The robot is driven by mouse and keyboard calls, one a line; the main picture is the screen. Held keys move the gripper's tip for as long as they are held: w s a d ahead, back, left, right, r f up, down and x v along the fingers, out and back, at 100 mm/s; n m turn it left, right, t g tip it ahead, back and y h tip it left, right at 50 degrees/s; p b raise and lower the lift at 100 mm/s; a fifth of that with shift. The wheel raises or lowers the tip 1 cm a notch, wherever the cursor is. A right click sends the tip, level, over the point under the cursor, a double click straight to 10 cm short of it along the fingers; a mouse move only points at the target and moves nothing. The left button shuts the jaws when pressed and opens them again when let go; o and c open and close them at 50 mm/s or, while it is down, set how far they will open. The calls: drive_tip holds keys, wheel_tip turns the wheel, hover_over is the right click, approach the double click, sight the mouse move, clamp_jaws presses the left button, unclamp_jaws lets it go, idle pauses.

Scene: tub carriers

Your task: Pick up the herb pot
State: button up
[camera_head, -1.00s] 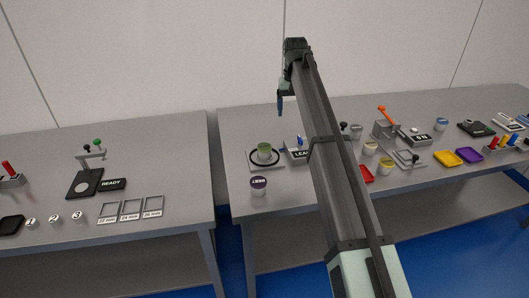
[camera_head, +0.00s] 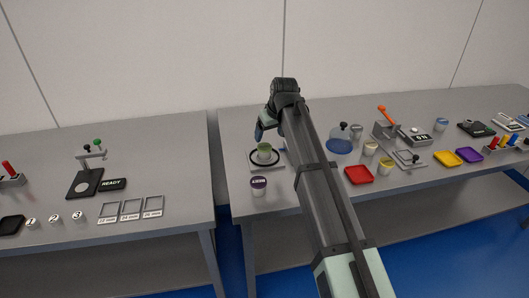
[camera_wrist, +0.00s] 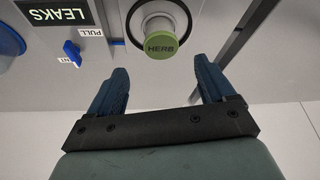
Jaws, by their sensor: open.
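The herb pot (camera_head: 264,151) is a small pale pot with a green lid, standing upright inside a dark ring on a light base plate (camera_head: 280,167) on the right table. In the wrist view the green lid (camera_wrist: 161,43) reads HERB and shows beyond my fingertips, roughly centred between them. My gripper (camera_wrist: 160,80) is open and empty, with two blue fingers apart on either side. In the head view my gripper (camera_head: 261,131) is just behind and above the pot, apart from it.

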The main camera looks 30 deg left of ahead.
sight(265, 147)
drive_tip(key=shift+x, duration=4.8)
drive_tip(key=shift+s, duration=0.15)
drive_tip(key=shift+c, duration=0.4)
drive_tip(key=c, duration=0.9)
